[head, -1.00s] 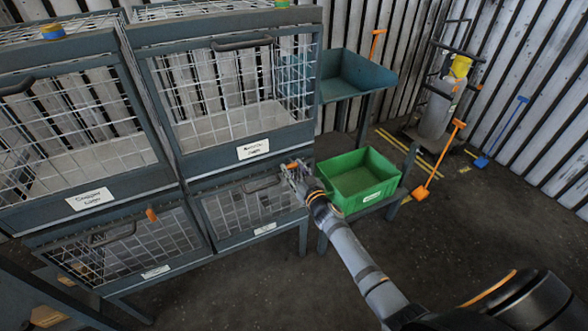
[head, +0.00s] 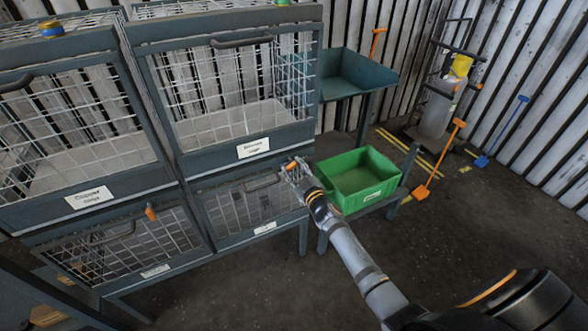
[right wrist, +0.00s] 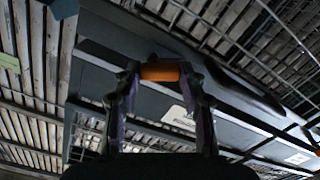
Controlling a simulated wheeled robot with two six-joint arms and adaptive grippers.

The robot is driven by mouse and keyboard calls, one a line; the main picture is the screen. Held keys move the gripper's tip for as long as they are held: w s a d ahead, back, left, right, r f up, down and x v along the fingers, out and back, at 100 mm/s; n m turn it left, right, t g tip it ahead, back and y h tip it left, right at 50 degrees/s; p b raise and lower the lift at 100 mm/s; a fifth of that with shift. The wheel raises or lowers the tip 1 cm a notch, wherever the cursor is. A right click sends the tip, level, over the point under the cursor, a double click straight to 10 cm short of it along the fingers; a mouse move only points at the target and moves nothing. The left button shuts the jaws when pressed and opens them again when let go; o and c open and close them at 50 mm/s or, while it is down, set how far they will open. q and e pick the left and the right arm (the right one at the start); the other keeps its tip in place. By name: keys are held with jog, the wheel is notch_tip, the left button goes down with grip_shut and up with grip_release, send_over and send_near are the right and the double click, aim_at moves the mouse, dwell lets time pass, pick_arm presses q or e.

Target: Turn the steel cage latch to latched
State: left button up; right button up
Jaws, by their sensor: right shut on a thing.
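The cages stand at the left of the head view. The lower right mesh cage (head: 232,212) has an orange latch handle (right wrist: 160,72) at its upper right corner. My right gripper (head: 293,168) is at that corner. In the right wrist view my right gripper (right wrist: 160,78) is shut on the orange handle, one finger at each end. The handle lies crosswise there, and the fingers hide part of it. A second orange latch (head: 150,212) shows on the lower left cage (head: 125,245). The cage labels are too small to read surely. My left gripper is not in view.
Two larger mesh cages (head: 240,85) stand above, with dark bar handles. A green bin (head: 362,180) on a low stand is close to the right of my right gripper. A blue-green tray table (head: 352,75) stands behind. The floor at the right is mostly clear.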

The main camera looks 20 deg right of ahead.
jog(key=n, duration=0.6)
jog(key=shift+f+n+b, duration=0.25)
jog(key=shift+n+b, duration=0.05)
jog(key=shift+b, duration=0.1)
jog(key=n, duration=0.6)
jog(key=shift+d+f+b, duration=0.15)
jog(key=shift+d+b, duration=0.05)
jog(key=shift+b, duration=0.2)
jog(key=o, duration=1.2)
jog(key=shift+c, duration=0.2)
